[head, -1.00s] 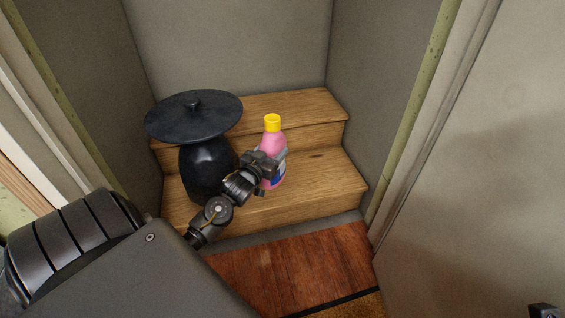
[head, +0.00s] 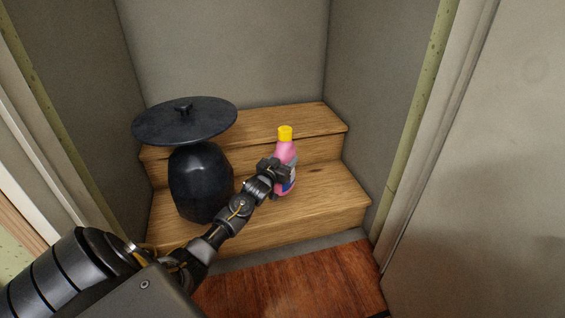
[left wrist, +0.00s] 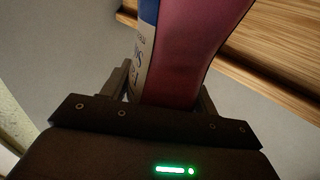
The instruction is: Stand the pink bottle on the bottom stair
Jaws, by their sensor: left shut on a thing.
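The pink bottle (head: 286,156) has a yellow cap and a blue and white label, and it is close to upright in the head view. My left gripper (head: 279,172) is shut on it from the left side, around its body. The bottle also fills the top of the left wrist view (left wrist: 185,50), between the two fingers (left wrist: 165,92). In the head view the bottle shows in front of the bottom stair (head: 322,196); whether its base touches the wood cannot be told. My right gripper is not in view.
A black urn (head: 200,180) with a wide flat lid (head: 185,120) stands left of the bottle on the stairs. The upper stair (head: 290,117) is behind. Walls close in both sides. The bottom stair's right part is clear.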

